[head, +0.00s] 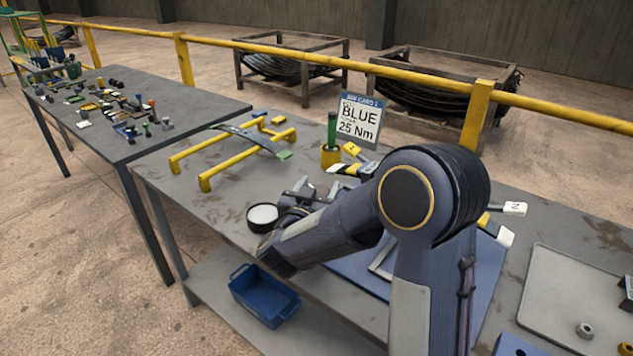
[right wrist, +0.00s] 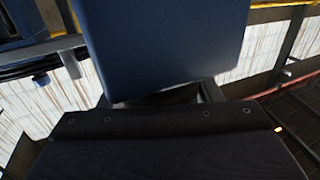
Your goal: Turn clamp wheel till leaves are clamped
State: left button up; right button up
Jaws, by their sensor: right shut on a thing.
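A grey metal clamp (head: 303,191) stands on the near bench, partly hidden by my right arm. My right gripper (head: 287,217) is at the clamp's near side, beside a round black-rimmed pot with a pale top. Its fingers are mostly hidden by my wrist, and the clamp wheel between them cannot be made out. A dark curved leaf (head: 247,136) lies across a yellow rack (head: 222,178) behind the clamp. I cannot tell whether any leaves sit in the clamp. My left gripper is out of view.
A card (head: 359,118) reading BLUE 25 Nm stands behind the clamp, near a green-handled tool (head: 331,130). The black-rimmed pot (head: 263,214) is near the front edge. A blue bin (head: 264,297) is on the lower shelf. A grey tray (head: 570,290) lies right.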

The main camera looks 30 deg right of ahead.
jog(key=shift+s+d+m+g+h+p, duration=0.15)
jog(key=shift+m+g+h+p, duration=0.5)
jog(key=shift+m+g+h, duration=1)
jog(key=shift+g+y, duration=0.25)
jog(key=shift+g, duration=0.2)
jog(key=o, duration=1)
jog(key=shift+c, duration=0.2)
jog(key=v, duration=0.8)
jog(key=shift+b, duration=0.35)
jog(key=shift+d, duration=0.1)
